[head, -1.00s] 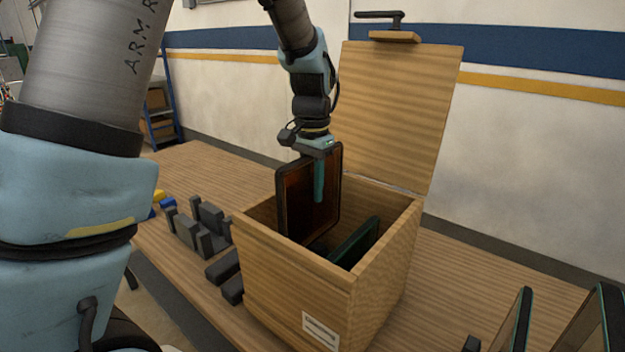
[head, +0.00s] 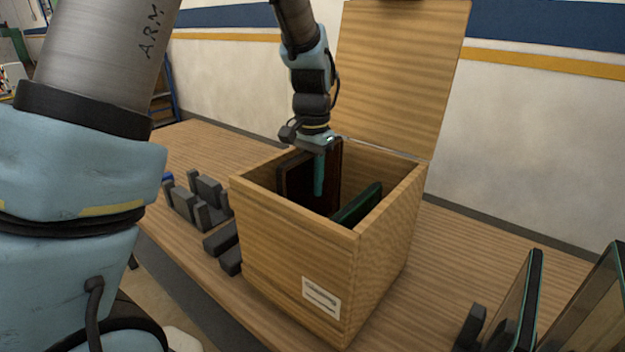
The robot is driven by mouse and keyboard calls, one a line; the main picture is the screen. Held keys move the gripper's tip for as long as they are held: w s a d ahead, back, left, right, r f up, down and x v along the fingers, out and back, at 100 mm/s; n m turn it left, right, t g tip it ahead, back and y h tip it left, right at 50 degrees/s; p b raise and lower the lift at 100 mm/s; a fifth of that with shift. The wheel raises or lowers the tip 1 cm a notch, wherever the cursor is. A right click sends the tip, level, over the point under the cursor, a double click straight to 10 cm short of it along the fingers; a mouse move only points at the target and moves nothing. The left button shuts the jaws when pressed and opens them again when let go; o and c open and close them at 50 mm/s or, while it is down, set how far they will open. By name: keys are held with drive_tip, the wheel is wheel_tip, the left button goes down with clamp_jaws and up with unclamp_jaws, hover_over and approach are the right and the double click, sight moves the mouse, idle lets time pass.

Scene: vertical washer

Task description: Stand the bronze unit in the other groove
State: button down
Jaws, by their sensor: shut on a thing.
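The bronze unit (head: 296,180) is a dark-framed flat panel with a brown face. It stands upright, mostly down inside the open wooden box (head: 290,255), toward the box's left side. My gripper (head: 319,178) is shut on its top edge, with a teal finger down over its face. A dark green panel (head: 357,205) stands in the box to the right of the bronze unit, apart from it. The bottom of the box and its grooves are hidden by the front walls, so I cannot tell whether the unit's lower edge is seated.
The box's lid (head: 400,75) stands open behind. Dark slotted holders (head: 198,200) sit on the wooden table (head: 455,255) left of the box. Glass panels with dark frames (head: 525,310) stand at the front right.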

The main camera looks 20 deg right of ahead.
sight(313, 209)
drive_tip(key=shift+f+b, duration=2.5)
drive_tip(key=shift+f, duration=1.25)
drive_tip(key=c, duration=0.6)
unclamp_jaws()
drive_tip(key=shift+f, duration=0.1)
drive_tip(key=shift+c, duration=0.2)
